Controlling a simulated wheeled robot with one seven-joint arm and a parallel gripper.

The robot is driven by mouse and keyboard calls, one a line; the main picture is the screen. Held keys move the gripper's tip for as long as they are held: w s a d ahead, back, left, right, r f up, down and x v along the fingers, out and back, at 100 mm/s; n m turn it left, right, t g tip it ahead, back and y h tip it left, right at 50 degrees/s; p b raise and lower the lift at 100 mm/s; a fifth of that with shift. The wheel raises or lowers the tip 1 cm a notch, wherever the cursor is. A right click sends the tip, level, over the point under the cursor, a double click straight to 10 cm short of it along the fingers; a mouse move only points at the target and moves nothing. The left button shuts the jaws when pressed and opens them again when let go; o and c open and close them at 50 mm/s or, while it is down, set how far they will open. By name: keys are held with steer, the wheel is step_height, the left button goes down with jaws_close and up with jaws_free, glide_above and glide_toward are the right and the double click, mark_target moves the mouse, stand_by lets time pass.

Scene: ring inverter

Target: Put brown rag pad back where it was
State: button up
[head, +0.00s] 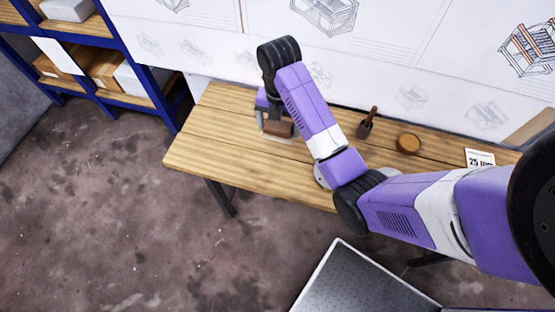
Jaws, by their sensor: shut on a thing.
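A small brown block-like pad (280,128), which looks like the brown rag pad, is at the left part of the wooden table. My gripper (271,122) points down there and is shut on it. My arm and wrist hide part of the pad and the fingers. A pale flat patch (276,139) shows on the table just under and in front of the pad. I cannot tell whether the pad touches it or hangs slightly above it.
The wooden table (215,150) has free room at its left end. To the right are a dark handled tool (367,123), a round brown thing (408,143) and a white printed card (480,157). A white wall with drawings stands behind. Blue shelves (125,50) are at the left.

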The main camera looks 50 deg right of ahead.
steer(key=b, duration=0.3)
glide_above(279, 163)
step_height(279, 163, down, 14)
steer(key=shift+w+f, duration=0.1)
steer(key=shift+f, duration=2.25)
steer(key=shift+f, duration=0.2)
steer(key=o, duration=1.1)
steer(key=shift+o, duration=0.2)
steer(key=shift+r, duration=0.15)
